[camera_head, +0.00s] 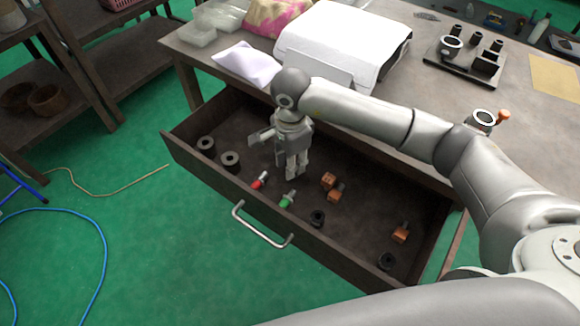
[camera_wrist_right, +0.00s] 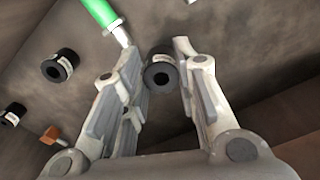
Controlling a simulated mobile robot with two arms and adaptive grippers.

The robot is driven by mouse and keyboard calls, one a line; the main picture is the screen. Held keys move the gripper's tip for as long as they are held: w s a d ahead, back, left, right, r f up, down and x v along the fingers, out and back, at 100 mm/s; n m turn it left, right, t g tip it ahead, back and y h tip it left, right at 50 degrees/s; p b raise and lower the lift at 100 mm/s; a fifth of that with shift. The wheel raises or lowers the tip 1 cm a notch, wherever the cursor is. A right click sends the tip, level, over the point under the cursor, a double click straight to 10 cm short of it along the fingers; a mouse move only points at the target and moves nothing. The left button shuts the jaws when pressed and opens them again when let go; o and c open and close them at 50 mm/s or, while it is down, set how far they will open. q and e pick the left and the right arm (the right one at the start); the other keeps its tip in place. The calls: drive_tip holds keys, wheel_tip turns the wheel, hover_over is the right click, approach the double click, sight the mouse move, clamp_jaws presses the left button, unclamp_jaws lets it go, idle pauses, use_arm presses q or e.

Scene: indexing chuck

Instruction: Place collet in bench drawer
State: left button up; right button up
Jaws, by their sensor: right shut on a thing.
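My right gripper (camera_head: 292,172) points down inside the open bench drawer (camera_head: 258,212), toward its back left part. In the wrist view the right gripper (camera_wrist_right: 160,70) has its fingers on either side of a black ring-shaped collet (camera_wrist_right: 160,76) and is shut on it. The collet's round hole faces the camera. In the head view I cannot make out this collet at the fingertips. Two similar black rings, one (camera_head: 206,145) and another (camera_head: 230,160), stand in the drawer left of the gripper. My left gripper is not in view.
The drawer also holds a red-tipped piece (camera_head: 260,180), a green-tipped piece (camera_head: 288,199), orange blocks (camera_head: 328,180) and black rings (camera_head: 317,218) at the right. The bench top (camera_head: 440,105) overhangs behind, with a white-covered object (camera_head: 340,45). The drawer handle (camera_head: 262,232) faces front.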

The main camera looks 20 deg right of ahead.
drive_tip(key=shift+w+f, duration=0.2)
drive_tip(key=shift+f, duration=0.1)
wheel_tip(320, 180, down, 2)
drive_tip(key=shift+f+p, duration=0.25)
drive_tip(key=shift+p, duration=0.25)
drive_tip(key=shift+f, duration=0.2)
drive_tip(key=shift+f+b, duration=0.25)
drive_tip(key=shift+b, duration=0.1)
drive_tip(key=o, duration=1.1)
drive_tip(key=shift+r, duration=0.1)
